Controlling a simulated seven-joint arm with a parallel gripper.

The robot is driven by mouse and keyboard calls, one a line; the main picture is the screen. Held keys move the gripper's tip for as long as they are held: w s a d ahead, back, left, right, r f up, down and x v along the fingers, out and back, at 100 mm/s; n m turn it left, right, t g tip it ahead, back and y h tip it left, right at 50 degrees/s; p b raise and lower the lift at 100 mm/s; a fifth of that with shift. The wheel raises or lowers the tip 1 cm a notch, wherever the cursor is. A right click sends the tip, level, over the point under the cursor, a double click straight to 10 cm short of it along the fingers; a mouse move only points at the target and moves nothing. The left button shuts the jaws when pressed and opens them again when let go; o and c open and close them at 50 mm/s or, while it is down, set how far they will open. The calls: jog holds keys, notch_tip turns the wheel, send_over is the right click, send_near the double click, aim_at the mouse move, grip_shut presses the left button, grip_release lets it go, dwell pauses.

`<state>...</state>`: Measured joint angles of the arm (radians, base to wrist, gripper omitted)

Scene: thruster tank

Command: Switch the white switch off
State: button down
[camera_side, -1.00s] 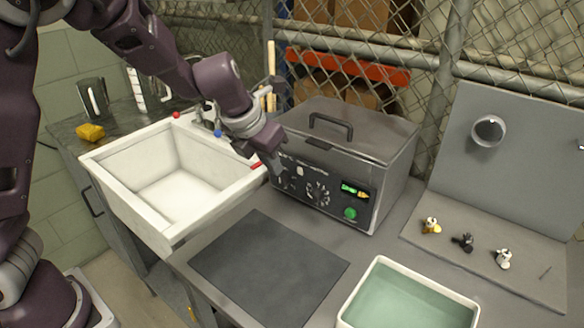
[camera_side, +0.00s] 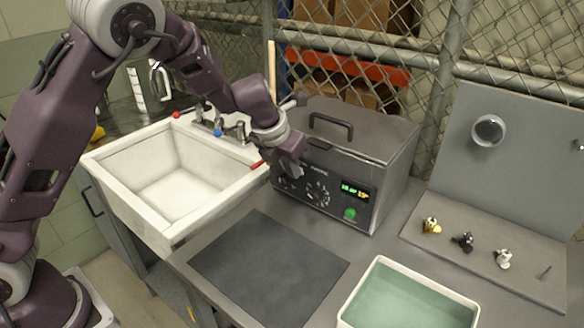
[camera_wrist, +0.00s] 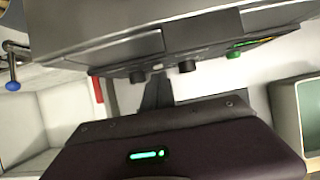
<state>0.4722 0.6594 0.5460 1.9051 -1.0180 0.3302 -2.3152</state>
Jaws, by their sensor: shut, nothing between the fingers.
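The grey box-shaped tank (camera_side: 350,140) stands on the bench, its front panel carrying round knobs (camera_side: 318,194), a lit display (camera_side: 355,190) and a green button (camera_side: 350,214). My gripper (camera_side: 292,172) is shut and empty, close in front of the panel's upper left part, which it partly hides. In the wrist view my shut fingers (camera_wrist: 157,92) point at the panel below two dark knobs (camera_wrist: 187,66). A small pale mark shows on the panel there; I cannot tell whether it is the white switch. I cannot tell whether my fingers touch the panel.
A white sink (camera_side: 150,225) with taps is left of the tank. A dark mat (camera_side: 268,268) lies in front. A tray of greenish liquid (camera_side: 410,300) is at the front right. Small yellow, black and white (camera_side: 503,259) pieces stand on a grey board (camera_side: 470,270).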

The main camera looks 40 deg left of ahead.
jog(key=shift+w+r, duration=0.15)
jog(key=shift+w, duration=0.2)
jog(key=shift+r, duration=0.1)
jog(key=shift+r, duration=0.7)
jog(key=v, duration=1.1)
jog(key=shift+w+r, duration=0.25)
jog(key=shift+r, duration=0.25)
